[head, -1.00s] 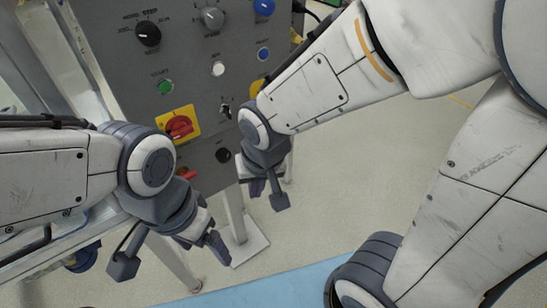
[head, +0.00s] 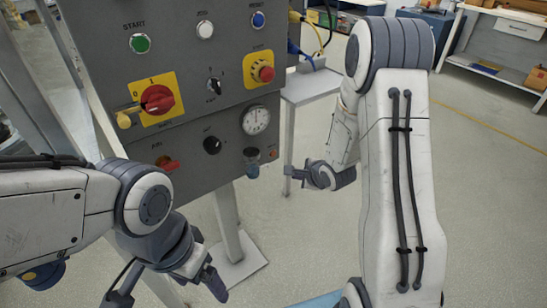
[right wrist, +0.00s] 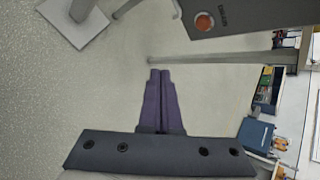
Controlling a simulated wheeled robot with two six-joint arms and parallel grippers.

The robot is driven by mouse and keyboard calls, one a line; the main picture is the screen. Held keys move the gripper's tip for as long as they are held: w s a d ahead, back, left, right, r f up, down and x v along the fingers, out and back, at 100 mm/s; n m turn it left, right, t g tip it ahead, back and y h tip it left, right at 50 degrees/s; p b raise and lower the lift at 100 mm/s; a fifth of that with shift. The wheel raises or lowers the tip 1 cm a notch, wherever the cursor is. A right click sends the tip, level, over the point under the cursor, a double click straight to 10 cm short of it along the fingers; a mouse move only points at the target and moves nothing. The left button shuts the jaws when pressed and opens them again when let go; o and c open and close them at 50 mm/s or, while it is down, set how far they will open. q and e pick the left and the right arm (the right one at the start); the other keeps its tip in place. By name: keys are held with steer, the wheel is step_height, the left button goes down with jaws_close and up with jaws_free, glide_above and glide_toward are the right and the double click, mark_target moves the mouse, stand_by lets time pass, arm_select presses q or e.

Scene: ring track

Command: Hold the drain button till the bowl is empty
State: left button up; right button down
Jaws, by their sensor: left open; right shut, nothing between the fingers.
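The grey control panel (head: 190,75) stands ahead. A small orange-red button (right wrist: 204,22) with a label beside it, too small to read surely, sits on a grey panel face in the right wrist view. The bowl's level cannot be made out. My right gripper (head: 289,175) is shut and empty, right of the bowl and apart from it. Its fingertips (right wrist: 160,73) point below and left of the button. My left gripper (head: 212,272) is open and empty, below the panel.
The panel carries a red rotary switch (head: 157,99), a yellow-backed red stop button (head: 264,72), a gauge (head: 256,120) and a green button (head: 140,43). A panel leg (head: 229,222) stands below. A small side table (head: 309,86) is behind. Floor at right is open.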

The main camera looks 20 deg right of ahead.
mark_target(273, 153)
steer(key=w+a, duration=0.3)
steer(key=w, duration=0.5)
stand_by(0.4)
steer(key=shift+w, duration=0.1)
stand_by(1.8)
steer(key=shift+w+a+p, duration=0.2)
steer(key=shift+w+p, duration=0.2)
steer(key=shift+p, duration=0.3)
